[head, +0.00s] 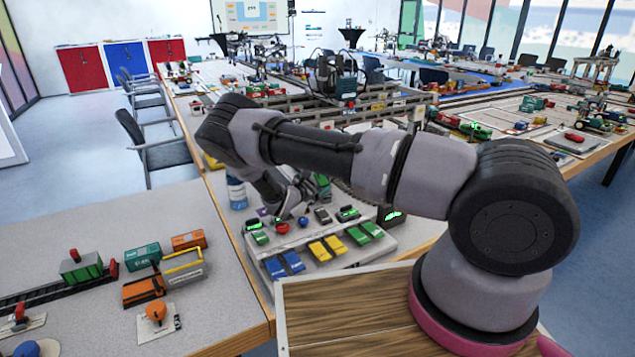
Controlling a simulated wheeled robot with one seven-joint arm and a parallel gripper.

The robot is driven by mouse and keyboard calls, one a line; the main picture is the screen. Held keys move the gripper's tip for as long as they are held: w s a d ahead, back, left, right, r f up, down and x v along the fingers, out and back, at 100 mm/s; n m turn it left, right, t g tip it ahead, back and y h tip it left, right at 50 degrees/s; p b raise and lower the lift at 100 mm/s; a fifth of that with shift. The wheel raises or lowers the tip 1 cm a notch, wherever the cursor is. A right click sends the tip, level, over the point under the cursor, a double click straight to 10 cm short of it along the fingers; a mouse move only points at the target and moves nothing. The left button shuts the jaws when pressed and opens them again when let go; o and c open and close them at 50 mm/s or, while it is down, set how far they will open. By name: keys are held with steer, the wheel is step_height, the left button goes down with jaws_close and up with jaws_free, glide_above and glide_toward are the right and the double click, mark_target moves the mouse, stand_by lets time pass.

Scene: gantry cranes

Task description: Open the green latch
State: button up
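A light grey control panel (338,262) lies on the table in front of my base. It bears paired blue, yellow and green blocks. The green pair (365,233) is at the right of the row, and a smaller green block (260,238) is at the left. A taller green piece (323,187) stands behind the panel. I cannot tell which green part is the latch. My gripper (289,207) points down over the back left of the panel, close above a red button (282,228). Its fingers are small and dark, so their opening is unclear.
A blue-labelled bottle (236,193) stands just left of my gripper. Yellow blocks (327,248) and blue blocks (285,264) sit in the panel's front row. The left table (215,285) holds toy train cars and containers, with bare surface on its right side.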

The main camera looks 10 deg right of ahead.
step_height(320, 180, up, 10)
stand_by(0.6)
